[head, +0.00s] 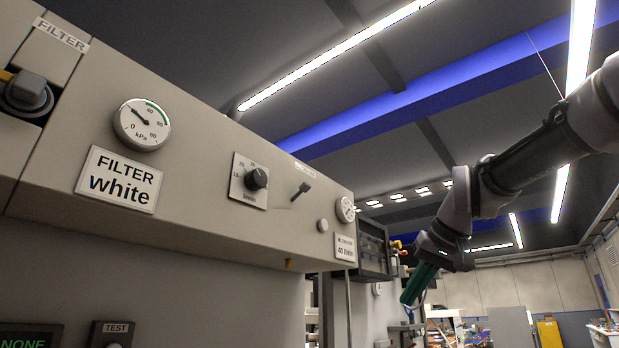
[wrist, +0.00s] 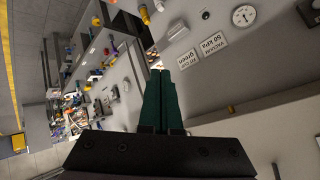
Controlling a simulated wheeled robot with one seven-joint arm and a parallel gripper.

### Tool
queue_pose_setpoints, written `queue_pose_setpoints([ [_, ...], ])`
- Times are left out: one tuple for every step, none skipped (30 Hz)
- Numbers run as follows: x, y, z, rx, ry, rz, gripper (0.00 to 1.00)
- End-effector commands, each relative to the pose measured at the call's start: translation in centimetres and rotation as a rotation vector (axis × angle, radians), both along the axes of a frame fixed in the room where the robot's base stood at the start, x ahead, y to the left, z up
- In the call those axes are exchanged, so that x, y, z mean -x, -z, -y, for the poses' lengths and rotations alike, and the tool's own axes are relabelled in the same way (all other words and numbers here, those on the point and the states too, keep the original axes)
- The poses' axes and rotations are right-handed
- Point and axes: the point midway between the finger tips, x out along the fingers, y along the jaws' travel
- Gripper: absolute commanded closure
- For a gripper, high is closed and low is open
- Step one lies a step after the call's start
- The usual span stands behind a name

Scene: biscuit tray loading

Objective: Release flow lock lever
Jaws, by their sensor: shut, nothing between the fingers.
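A small dark lever (head: 301,191), which looks like the flow lock lever, sits on the beige panel (head: 215,150) in the head view. It is tilted, its thicker end up and to the right. A small label above it is too small to read. A black round flow knob (head: 256,179) on a scale plate is left of it. My gripper (head: 406,299) is right of and below the lever in the picture, well apart from it, with green fingers pointing down. In the wrist view my gripper (wrist: 160,73) has its fingers together and empty; I cannot make out the lever there.
A kPa gauge (head: 142,124) and a "FILTER white" label (head: 117,179) are on the panel's left. A smaller gauge (head: 345,209) is near its right end.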

Motion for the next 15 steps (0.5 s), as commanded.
queue_pose_setpoints([
  [-1.9,-4.6,-1.6,-0.003,-0.073,0.068,1.00],
  [-2.7,-7.1,-2.5,-0.004,-0.117,0.108,1.00],
  [-3.7,-10.4,-3.7,-0.002,-0.175,0.165,1.00],
  [-4.3,-12.8,-4.6,-0.001,-0.218,0.207,1.00],
  [-4.8,-15.2,-5.5,0.000,-0.260,0.251,1.00],
  [-5.4,-18.2,-6.7,0.003,-0.314,0.309,1.00],
  [-5.7,-20.3,-7.5,0.006,-0.352,0.352,1.00],
  [-5.9,-22.3,-8.3,0.009,-0.389,0.395,1.00],
  [-6.1,-24.7,-9.3,0.013,-0.435,0.448,1.00],
  [-6.1,-26.4,-10.0,0.018,-0.467,0.488,1.00],
  [-6.1,-27.9,-10.7,0.021,-0.496,0.522,1.00],
  [-6.0,-29.6,-11.4,0.027,-0.531,0.567,1.00],
  [-5.9,-30.8,-11.9,0.029,-0.553,0.596,1.00],
  [-5.8,-31.7,-12.3,0.033,-0.573,0.622,1.00],
  [-5.6,-32.8,-12.8,0.037,-0.595,0.652,1.00],
])
